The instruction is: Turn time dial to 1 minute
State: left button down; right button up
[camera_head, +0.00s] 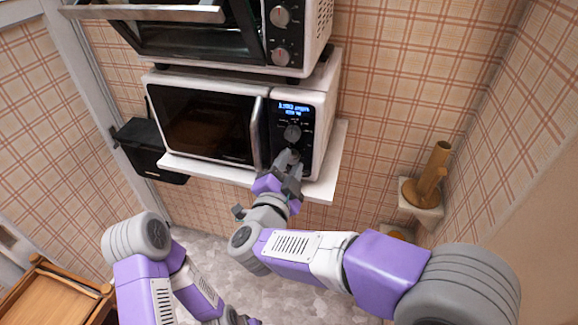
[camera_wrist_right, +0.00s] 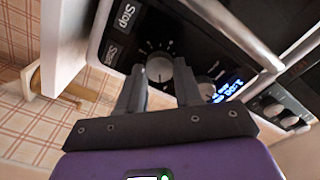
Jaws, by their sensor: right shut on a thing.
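A white microwave (camera_head: 218,88) with a dark door stands on a white shelf. Its black control panel has a lit blue display (camera_head: 293,108), too blurred to read surely; the display also shows in the right wrist view (camera_wrist_right: 232,86). The upper dial (camera_head: 292,133) sits just below the display. My right gripper (camera_head: 289,158) is at the lower part of the panel. In the right wrist view, its two fingers are on either side of the lower dial (camera_wrist_right: 158,67), shut on it. In the head view the gripper hides that dial.
A toaster oven (camera_head: 305,30) with its door open stands above the microwave. A black box (camera_head: 150,150) hangs left of the shelf (camera_head: 325,165). A brown wooden object (camera_head: 431,172) is on the right wall. A wooden stand (camera_head: 45,295) is at lower left.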

jog(key=o, duration=1)
jog(key=shift+o, duration=0.2)
jog(key=shift+s, duration=0.1)
jog(key=p+v, duration=0.1)
jog(key=v, duration=0.6)
jog(key=shift+s, duration=0.2)
jog(key=shift+a, duration=0.1)
